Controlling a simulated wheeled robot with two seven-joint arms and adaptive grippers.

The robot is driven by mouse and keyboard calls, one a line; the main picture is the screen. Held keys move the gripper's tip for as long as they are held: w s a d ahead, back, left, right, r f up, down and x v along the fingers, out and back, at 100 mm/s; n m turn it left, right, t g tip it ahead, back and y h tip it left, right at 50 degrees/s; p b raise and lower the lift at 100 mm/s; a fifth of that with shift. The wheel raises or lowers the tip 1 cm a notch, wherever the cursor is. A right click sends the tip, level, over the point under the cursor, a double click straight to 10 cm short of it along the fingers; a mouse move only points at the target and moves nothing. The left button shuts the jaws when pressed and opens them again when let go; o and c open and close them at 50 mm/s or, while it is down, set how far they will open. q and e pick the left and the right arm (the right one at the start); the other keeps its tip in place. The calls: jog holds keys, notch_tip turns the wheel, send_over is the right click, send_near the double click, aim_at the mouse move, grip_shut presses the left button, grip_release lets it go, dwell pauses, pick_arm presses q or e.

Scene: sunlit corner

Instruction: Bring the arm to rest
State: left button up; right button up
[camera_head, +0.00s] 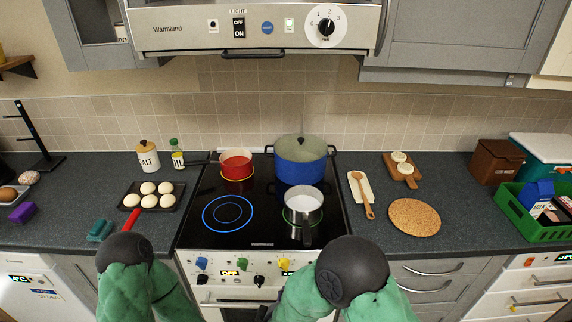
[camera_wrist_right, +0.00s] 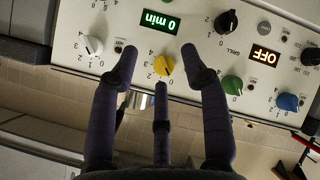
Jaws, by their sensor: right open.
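My right gripper (camera_wrist_right: 158,65) shows in the right wrist view with its dark fingers spread and nothing between them. It faces the stove's control panel (camera_wrist_right: 215,72), which appears upside down there. A yellow knob (camera_wrist_right: 164,65) shows between the fingertips; I cannot tell how far off it is. In the head view both my green arms with black joints come in at the bottom edge. My left gripper is not in view. The yellow knob also shows in the head view (camera_head: 284,264), beside my right arm.
A red pot (camera_head: 237,167), a blue pot (camera_head: 300,163) and a white-filled saucepan (camera_head: 303,204) stand on the black cooktop (camera_head: 262,217). A round cork mat (camera_head: 414,217) and green crate (camera_head: 541,233) are right.

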jog(key=s+d+f+m+g+y, duration=0.3)
jog(key=s+d+f+m+g, duration=0.2)
jog(key=s+f, duration=0.3)
jog(key=s+d+f+m+g+y, duration=0.3)
jog(key=s+d+f+m+g, duration=0.2)
jog(key=s+f, duration=0.4)
jog(key=shift+m, duration=0.3)
dwell(0.9)
